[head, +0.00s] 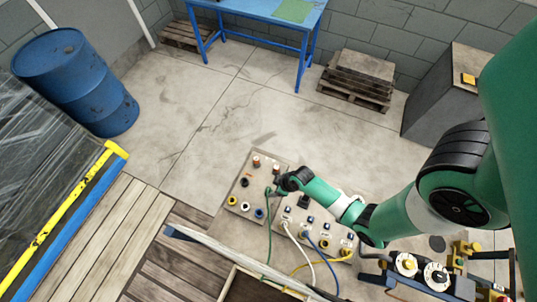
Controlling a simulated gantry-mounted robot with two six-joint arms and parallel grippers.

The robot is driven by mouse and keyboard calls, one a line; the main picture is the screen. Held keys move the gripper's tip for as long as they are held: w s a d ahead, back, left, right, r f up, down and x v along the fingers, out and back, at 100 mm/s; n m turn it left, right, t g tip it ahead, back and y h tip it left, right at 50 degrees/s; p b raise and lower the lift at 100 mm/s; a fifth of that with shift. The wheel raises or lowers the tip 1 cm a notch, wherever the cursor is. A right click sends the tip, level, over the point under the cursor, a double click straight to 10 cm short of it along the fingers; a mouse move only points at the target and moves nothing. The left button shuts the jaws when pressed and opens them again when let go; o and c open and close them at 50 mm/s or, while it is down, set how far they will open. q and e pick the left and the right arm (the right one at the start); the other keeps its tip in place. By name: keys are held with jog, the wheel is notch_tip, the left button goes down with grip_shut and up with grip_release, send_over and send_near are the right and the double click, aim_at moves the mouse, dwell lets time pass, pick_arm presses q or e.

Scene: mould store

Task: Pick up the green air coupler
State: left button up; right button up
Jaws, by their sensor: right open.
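The green air coupler (268,192) shows as a small green end at the right side of a beige socket panel (232,211), with a green hose running down from it. My right gripper (276,188) is open, right beside the coupler, and partly covers that spot. I cannot tell whether the fingers are around the coupler or touching it. My left gripper is not in view.
A second panel to the right carries couplers with a white hose (300,247), a blue hose (322,254) and a yellow hose (325,262). A blue drum (75,80), a blue table (262,12) and stacked pallets (357,80) stand farther back. Open floor lies between.

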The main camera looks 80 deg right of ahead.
aim_at(270, 189)
jog(key=b+x, duration=0.3)
jog(key=x, duration=0.2)
jog(key=shift+f+b, duration=0.3)
jog(key=shift+w+f, duration=0.3)
jog(key=shift+f, duration=0.05)
jog(key=shift+c, duration=0.4)
grip_shut()
